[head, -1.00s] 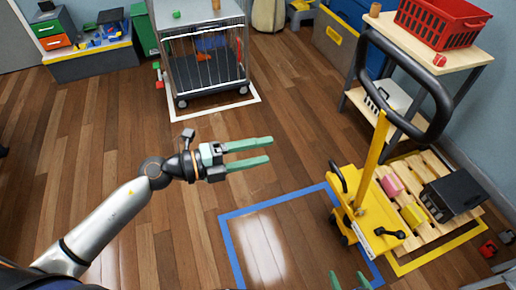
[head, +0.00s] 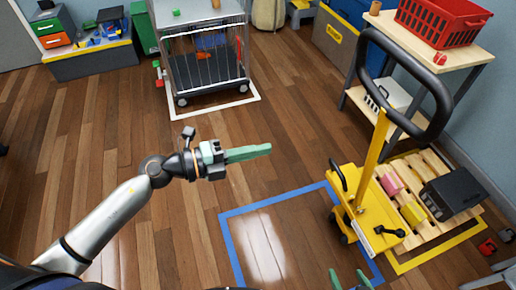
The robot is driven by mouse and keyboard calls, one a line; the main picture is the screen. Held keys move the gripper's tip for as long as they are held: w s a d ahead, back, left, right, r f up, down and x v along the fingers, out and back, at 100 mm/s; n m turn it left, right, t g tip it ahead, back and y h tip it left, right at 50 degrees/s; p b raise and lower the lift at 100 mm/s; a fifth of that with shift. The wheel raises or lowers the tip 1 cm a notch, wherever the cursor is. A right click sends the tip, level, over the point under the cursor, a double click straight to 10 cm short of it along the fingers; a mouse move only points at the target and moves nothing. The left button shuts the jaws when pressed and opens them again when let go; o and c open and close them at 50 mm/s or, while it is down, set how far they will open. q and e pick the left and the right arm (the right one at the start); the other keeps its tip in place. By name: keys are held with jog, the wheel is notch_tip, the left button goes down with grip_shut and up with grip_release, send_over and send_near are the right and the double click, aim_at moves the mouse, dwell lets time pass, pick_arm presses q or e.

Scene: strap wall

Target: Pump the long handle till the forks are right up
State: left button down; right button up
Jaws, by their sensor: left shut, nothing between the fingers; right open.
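The yellow pallet jack (head: 366,214) stands at the right, with its long yellow handle (head: 376,150) rising upright to a black loop grip (head: 440,117). Its forks reach under or beside a wooden pallet (head: 436,172) and are mostly hidden; I cannot tell their height. The pallet bears a pink block (head: 388,180), a yellow block (head: 413,212) and a black case (head: 456,192). My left gripper (head: 268,150) is shut and empty over bare floor, left of the jack. My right gripper (head: 349,279) is open at the bottom edge, below the jack, touching nothing visible.
A blue floor outline (head: 275,202) lies before the jack and a yellow outline (head: 440,254) around the pallet. A wire cage cart (head: 207,65) stands at the back. A wooden shelf with a red crate (head: 441,27) stands behind the handle. The middle floor is clear.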

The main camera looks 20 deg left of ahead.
dwell(0.8)
jog(key=c, duration=0.5)
jog(key=shift+w+d, duration=0.1)
jog(key=shift+c, duration=1)
jog(key=w+d+r+m, duration=0.2)
jog(key=w+d, duration=0.1)
jog(key=w+d+r+m+t, duration=0.1)
jog(key=shift+w+d+r, duration=0.2)
jog(key=shift+w+r, duration=0.15)
jog(key=shift+w, duration=0.05)
grip_shut()
jog(key=w+d+r+m+t+y, duration=0.1)
jog(key=w+d+r+m+t, duration=0.25)
jog(key=r, duration=0.55)
jog(key=w+d+r+m+t+y, duration=0.2)
jog(key=w+d+r+m, duration=0.15)
jog(key=r, duration=0.55)
jog(key=w+d+r+m+t+y, duration=0.1)
jog(key=w+d+r+m+t, duration=0.2)
jog(key=r, duration=0.6)
jog(key=w+a+r+g, duration=0.1)
jog(key=w+a, duration=0.1)
jog(key=w, duration=0.8)
jog(key=shift+s+a+f, duration=0.3)
jog(key=shift+s+a, duration=0.2)
jog(key=shift+a, duration=0.25)
jog(key=shift+s+a+f, duration=0.25)
jog(key=shift+s+a, duration=0.2)
jog(key=shift+a, duration=0.25)
